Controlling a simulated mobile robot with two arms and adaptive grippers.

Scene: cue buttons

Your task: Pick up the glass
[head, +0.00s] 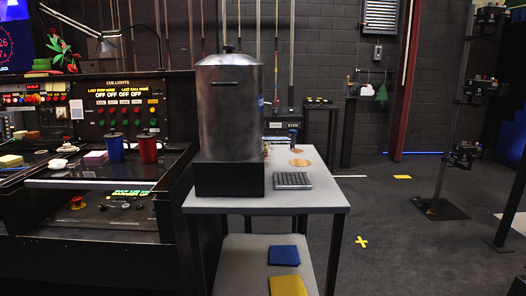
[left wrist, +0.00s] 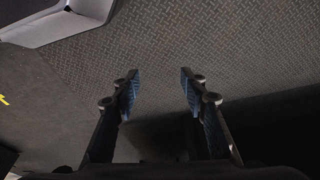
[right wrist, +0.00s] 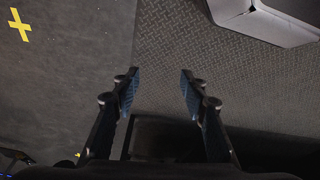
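I cannot make out a glass in any view. A grey side table (head: 303,198) stands in the middle of the head view, and a large metal urn on a black base (head: 229,105) covers part of its top. Two round cork-coloured discs (head: 300,162) lie flat on the table behind the urn. My left gripper (left wrist: 160,80) is open and empty above patterned metal flooring. My right gripper (right wrist: 158,80) is also open and empty above similar flooring. Neither gripper shows in the head view.
A grey keypad (head: 292,181) lies on the table. A blue cup (head: 115,148) and a red cup (head: 148,148) stand on the control desk at left. Blue (head: 284,255) and yellow (head: 287,286) pads lie on the lower shelf. Floor right of the table is largely clear.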

